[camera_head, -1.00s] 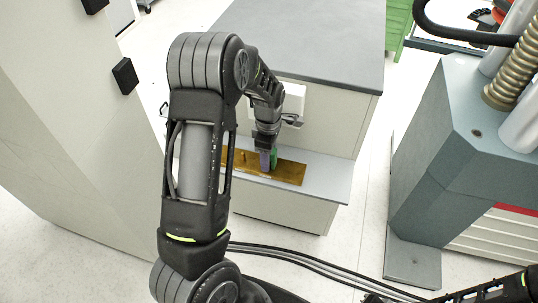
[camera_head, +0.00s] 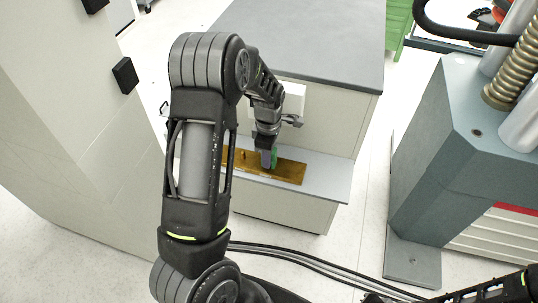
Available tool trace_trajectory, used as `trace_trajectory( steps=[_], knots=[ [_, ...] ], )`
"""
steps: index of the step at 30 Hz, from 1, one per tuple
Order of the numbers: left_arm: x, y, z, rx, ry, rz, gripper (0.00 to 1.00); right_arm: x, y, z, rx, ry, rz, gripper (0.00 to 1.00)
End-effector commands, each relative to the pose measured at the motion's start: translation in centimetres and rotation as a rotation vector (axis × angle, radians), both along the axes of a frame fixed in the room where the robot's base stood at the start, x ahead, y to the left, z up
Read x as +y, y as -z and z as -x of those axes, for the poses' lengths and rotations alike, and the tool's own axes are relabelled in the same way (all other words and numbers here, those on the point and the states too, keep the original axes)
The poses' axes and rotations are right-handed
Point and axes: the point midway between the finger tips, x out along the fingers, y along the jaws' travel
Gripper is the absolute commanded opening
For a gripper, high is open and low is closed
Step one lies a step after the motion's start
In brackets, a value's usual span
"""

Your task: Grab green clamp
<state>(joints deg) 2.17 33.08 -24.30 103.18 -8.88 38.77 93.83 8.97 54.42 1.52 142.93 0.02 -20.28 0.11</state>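The green clamp (camera_head: 275,157) is a small green piece at the wooden board (camera_head: 290,171), which lies on the low grey shelf of the bench. My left gripper (camera_head: 267,160) points down at the board, right at the clamp, and covers part of it. The fingers are small and seen from behind, so I cannot tell whether they are open or shut on the clamp. Of my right arm only a part shows at the lower right corner; its gripper is not in view.
The low shelf (camera_head: 325,184) is bare to the right of the board. The bench's dark top (camera_head: 310,35) stands higher behind it. A large grey-blue machine (camera_head: 430,150) stands at the right. A pale cabinet (camera_head: 70,150) stands at the left. Black cables (camera_head: 300,257) cross the floor.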

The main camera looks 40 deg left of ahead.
Motion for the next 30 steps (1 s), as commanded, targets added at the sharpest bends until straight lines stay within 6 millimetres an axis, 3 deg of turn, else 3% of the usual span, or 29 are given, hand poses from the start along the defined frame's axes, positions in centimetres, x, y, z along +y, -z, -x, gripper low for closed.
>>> trace_trajectory(
  steps=[10, 23, 30],
  knots=[
    [0.0, 0.0, 0.0, 0.0, 0.0, 0.0, 0.0, 0.0, 0.0, 0.0, 0.0, 0.0, 0.0, 0.0],
    [0.0, -0.1, 0.0, -0.001, 0.0, 0.0, 0.0, 0.0, 0.0, 0.0, 0.0, 0.0, 0.0, 0.0],
    [0.0, -1.2, -0.1, -0.003, 0.001, -0.001, 0.0, 0.0, 0.1, 0.0, 0.0, 0.0, 0.0, 0.0]
  ],
)
